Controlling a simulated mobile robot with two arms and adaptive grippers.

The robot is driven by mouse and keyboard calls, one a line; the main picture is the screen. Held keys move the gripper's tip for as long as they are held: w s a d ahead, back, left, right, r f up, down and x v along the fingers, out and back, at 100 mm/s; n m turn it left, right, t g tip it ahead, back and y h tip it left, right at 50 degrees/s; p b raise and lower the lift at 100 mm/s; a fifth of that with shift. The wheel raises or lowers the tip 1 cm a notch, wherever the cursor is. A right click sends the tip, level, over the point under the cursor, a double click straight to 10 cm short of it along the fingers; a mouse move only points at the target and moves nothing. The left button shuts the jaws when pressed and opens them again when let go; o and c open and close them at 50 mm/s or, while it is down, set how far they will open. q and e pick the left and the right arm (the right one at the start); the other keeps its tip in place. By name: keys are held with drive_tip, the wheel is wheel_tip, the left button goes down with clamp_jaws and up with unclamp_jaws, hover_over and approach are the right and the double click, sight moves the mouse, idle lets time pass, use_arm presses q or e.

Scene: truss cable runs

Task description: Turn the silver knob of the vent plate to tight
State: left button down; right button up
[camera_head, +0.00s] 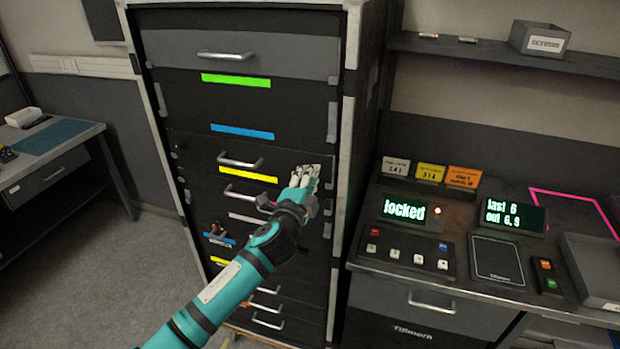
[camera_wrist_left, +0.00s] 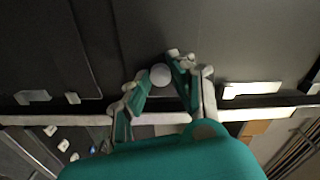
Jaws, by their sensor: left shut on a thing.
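The silver knob (camera_wrist_left: 160,74) shows in the left wrist view as a small round pale disc against a dark panel (camera_wrist_left: 200,22), which I take for the vent plate. My left gripper (camera_head: 306,176) reaches from below to the right side of the dark drawer cabinet in the head view. In the left wrist view the fingertips of my left gripper (camera_wrist_left: 159,72) are on either side of the knob, shut on it. In the head view the gripper hides the knob, and I cannot tell its turn marks. My right gripper is not in view.
The tall cabinet (camera_head: 240,106) has several drawers with handles and coloured strips. At right a desk carries a green display reading "locked" (camera_head: 403,210), buttons and a grey tray (camera_head: 598,268). A shelf (camera_head: 490,52) hangs above. Floor (camera_head: 140,262) is free at left.

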use_arm(q)
drive_tip(key=c, duration=1.1)
unclamp_jaws()
drive_tip(key=shift+c, duration=0.2)
drive_tip(key=v, duration=1.2)
